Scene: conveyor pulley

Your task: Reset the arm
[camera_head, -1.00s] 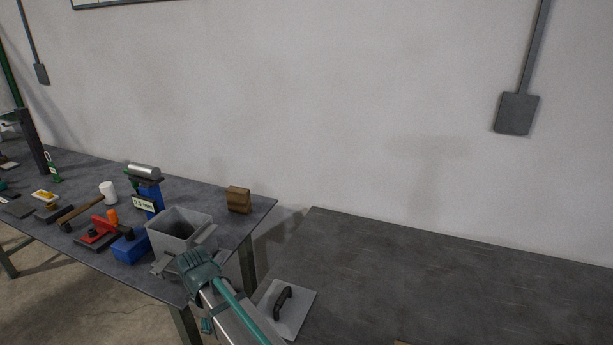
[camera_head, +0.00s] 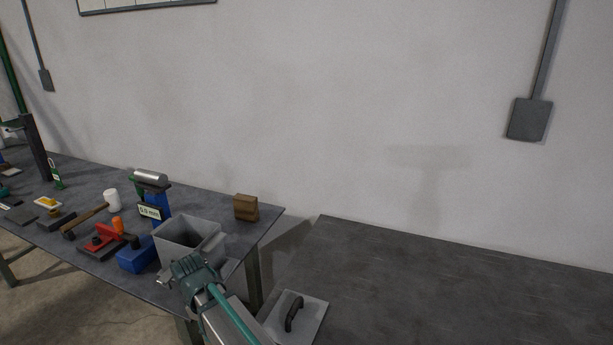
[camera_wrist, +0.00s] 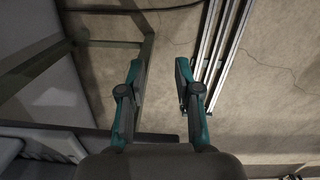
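My arm reaches up from the bottom of the head view. Its gripper (camera_head: 178,279) is near the front edge of the workbench (camera_head: 82,250), in front of the grey bin (camera_head: 187,236). In the wrist view my gripper (camera_wrist: 160,66) points down over the concrete floor, with its two teal and dark fingers apart and nothing between them. In the head view the wrist hides part of the bin's front.
A blue box (camera_head: 138,253), a red tool (camera_head: 101,243), a hammer (camera_head: 86,219) and a wooden block (camera_head: 246,207) are on the bench. Metal rails (camera_wrist: 222,50) run along the floor.

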